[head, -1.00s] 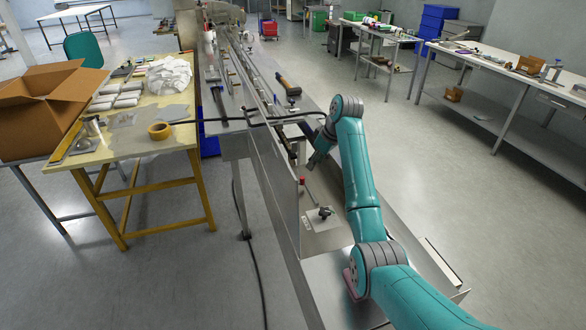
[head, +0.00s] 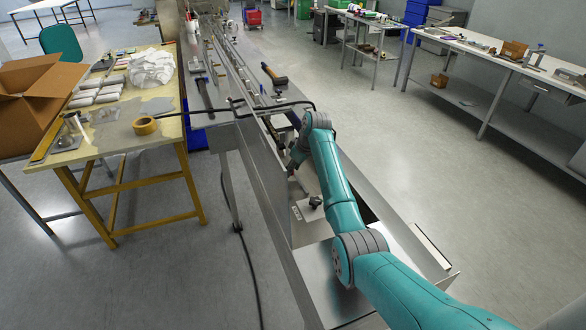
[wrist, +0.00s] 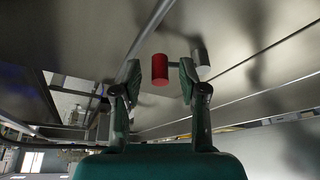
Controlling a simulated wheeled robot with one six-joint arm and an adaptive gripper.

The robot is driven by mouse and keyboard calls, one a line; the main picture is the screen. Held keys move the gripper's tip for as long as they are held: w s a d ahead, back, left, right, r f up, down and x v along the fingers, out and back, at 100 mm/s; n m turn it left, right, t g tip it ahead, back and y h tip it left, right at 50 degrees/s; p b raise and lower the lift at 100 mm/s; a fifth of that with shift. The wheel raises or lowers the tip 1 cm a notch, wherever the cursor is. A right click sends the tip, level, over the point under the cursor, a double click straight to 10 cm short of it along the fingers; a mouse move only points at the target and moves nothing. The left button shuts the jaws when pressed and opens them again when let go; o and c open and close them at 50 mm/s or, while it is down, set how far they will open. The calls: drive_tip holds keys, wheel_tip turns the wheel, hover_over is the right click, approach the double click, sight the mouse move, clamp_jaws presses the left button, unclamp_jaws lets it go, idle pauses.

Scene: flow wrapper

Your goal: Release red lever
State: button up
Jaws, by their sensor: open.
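The red lever's red knob (wrist: 160,69) shows in the wrist view between the two fingers of my gripper (wrist: 160,78). The gripper is open, with one finger on each side of the knob. I cannot tell whether either finger touches it. A grey cylinder (wrist: 201,57) shows behind the right fingertip. In the head view my gripper (head: 293,166) is low over the machine, and the knob is mostly or wholly hidden by it. A plate with a black knob (head: 315,202) sits just in front of it.
The long metal machine (head: 268,195) runs away from me, with a raised side wall. A black bar (head: 265,108) crosses over it near my wrist. A yellow-legged table (head: 100,140) with a box and tape stands left. Floor on the right is clear.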

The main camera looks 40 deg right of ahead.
drive_tip(key=shift+c, duration=0.2)
clamp_jaws()
drive_tip(key=shift+w+n+y, duration=0.4)
drive_tip(key=shift+w+n, duration=0.05)
drive_tip(key=shift+n, duration=0.55)
drive_tip(key=shift+o, duration=0.2)
unclamp_jaws()
drive_tip(key=shift+f, duration=0.1)
drive_tip(key=shift+d+r, duration=0.1)
drive_tip(key=shift+r, duration=0.1)
